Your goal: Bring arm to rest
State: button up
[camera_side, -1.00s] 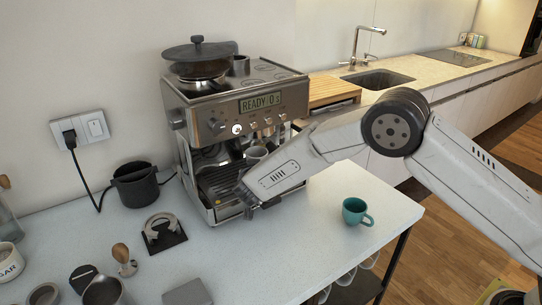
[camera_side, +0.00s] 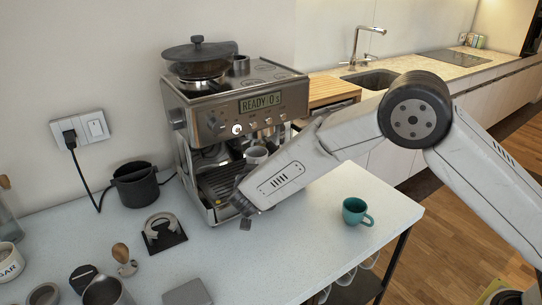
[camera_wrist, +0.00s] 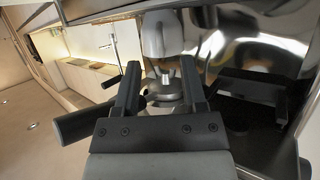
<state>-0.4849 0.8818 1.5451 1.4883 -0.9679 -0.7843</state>
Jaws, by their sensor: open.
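My gripper (camera_side: 243,210) is at the front of the espresso machine (camera_side: 242,120), by its drip tray, in the side view. Its jaws are small and partly hidden there by my wrist. In the wrist view my gripper (camera_wrist: 160,88) shows two black fingers standing apart with nothing held between them. Beyond the fingers are shiny metal parts of the machine (camera_wrist: 250,45). A dark handle (camera_wrist: 75,125) lies at the left, behind the left finger.
A teal mug (camera_side: 355,211) stands on the white counter (camera_side: 300,250) near its right edge. A black knock box (camera_side: 136,185), a tamping stand (camera_side: 163,233) and a wooden-handled tamper (camera_side: 122,257) are at the left.

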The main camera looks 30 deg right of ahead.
jog(key=shift+v, duration=0.9)
jog(key=shift+d, duration=0.1)
jog(key=s+d+n+g+y, duration=0.2)
jog(key=s+d, duration=0.3)
jog(key=s, duration=0.4)
jog(key=s+d+n+g+y, duration=0.2)
jog(key=s+d, duration=0.3)
jog(key=s, duration=0.5)
jog(key=s+d+n+g+y, duration=0.3)
jog(key=s+d+g, duration=0.1)
jog(key=s, duration=0.6)
jog(key=shift+d+f+y, duration=0.25)
jog(key=shift+d+y, duration=0.05)
jog(key=shift+d, duration=0.25)
